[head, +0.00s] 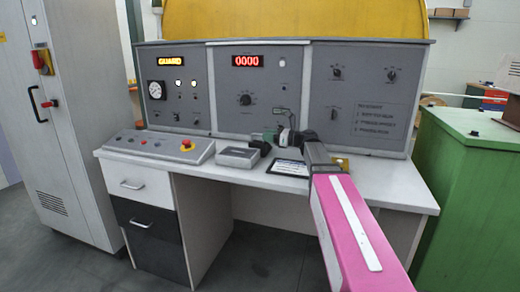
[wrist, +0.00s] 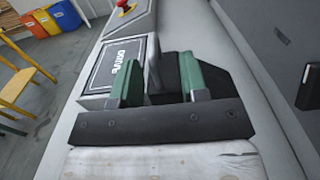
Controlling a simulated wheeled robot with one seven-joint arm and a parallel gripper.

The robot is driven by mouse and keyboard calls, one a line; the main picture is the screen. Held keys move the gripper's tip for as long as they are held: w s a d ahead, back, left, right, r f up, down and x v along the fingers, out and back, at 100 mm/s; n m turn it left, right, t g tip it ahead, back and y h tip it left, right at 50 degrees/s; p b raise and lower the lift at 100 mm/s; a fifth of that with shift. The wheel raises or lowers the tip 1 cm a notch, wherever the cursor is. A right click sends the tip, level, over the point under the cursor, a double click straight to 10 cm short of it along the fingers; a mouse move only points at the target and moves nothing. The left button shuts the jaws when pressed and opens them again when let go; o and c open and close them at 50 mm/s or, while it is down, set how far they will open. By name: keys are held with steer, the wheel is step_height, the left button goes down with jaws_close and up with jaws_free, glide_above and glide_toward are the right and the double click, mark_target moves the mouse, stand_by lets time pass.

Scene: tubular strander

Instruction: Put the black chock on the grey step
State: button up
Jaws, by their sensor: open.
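The black chock (head: 262,147) is on the desk, close behind and right of a low grey box, which I take as the grey step (head: 240,157). In the wrist view, the step (wrist: 113,68) has a black top marked DRIVE and lies left of and beyond my fingers. My gripper (wrist: 160,82) is open, its two green fingers apart. The chock (wrist: 167,74) shows between and behind them and past the right finger, which hides part of it. I cannot tell whether the fingers touch it. In the head view my gripper (head: 271,135) is just above the chock.
A grey control console (head: 244,98) stands along the desk's back. A sloped button panel (head: 160,146) with a red emergency stop is left of the step. A dark-framed sheet (head: 288,168) lies in front of my gripper. The desk's front edge is clear.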

steer(key=x, duration=0.5)
steer(key=shift+s+a, duration=0.2)
steer(key=shift+s, duration=0.1)
jaws_close()
stand_by(1.1)
